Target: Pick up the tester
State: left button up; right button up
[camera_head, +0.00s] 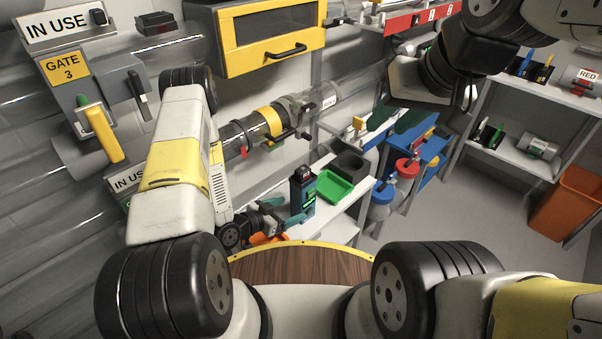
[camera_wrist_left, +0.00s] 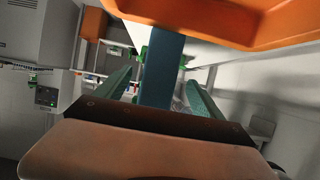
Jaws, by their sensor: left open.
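The green tray (camera_head: 334,187) and a dark bin (camera_head: 351,164) stand right of the tester. An orange item (camera_head: 265,239) lies below my left gripper; orange also fills the top of the left wrist view (camera_wrist_left: 220,22). Clear tubes run along the wall.

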pick_arm(q)
jog(key=x, duration=0.7)
jog(key=shift+w+d+f, duration=0.15)
jog(key=shift+w+f, duration=0.05)
jog(key=shift+f, duration=0.3)
jog(key=shift+c, duration=0.2)
jog(key=shift+r, duration=0.1)
grip_shut()
